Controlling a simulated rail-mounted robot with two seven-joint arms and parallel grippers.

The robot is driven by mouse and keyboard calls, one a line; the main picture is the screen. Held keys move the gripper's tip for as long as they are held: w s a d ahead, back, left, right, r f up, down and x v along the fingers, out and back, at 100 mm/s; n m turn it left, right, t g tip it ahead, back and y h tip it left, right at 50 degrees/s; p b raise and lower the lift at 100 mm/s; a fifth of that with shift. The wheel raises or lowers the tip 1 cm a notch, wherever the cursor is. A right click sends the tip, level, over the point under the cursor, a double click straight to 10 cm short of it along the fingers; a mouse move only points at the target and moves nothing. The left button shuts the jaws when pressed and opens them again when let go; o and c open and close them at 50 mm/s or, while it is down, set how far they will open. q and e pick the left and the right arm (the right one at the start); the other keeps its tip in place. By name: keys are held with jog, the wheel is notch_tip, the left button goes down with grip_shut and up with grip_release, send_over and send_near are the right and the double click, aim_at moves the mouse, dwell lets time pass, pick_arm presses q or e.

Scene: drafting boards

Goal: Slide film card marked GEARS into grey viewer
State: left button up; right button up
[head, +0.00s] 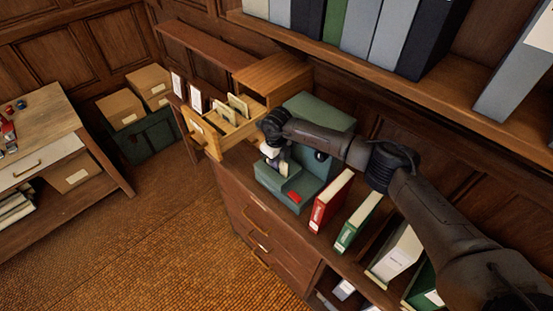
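A grey-green viewer (329,117) stands on the wooden cabinet top in the middle of the head view, with a dark knob and a red button on its lower front. A wooden card drawer (213,141) is pulled out to its left, with several pale cards (238,105) standing in it. My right gripper (271,152) points down beside the viewer's left front. A small pale piece shows at its fingertips, but I cannot tell whether the fingers hold it. The GEARS marking is not readable on any card. My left gripper is not in view.
A red binder (331,201) and a green binder (358,222) stand right of the viewer, under my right arm. A shelf of binders (440,88) hangs above. The floor (150,240) at the front left is clear.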

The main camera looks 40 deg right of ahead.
jog(key=o, duration=0.3)
jog(key=shift+o, duration=0.2)
jog(key=shift+r, duration=0.25)
notch_tip(320, 180, up, 13)
jog(key=shift+r+b, duration=0.15)
jog(key=shift+b, duration=0.25)
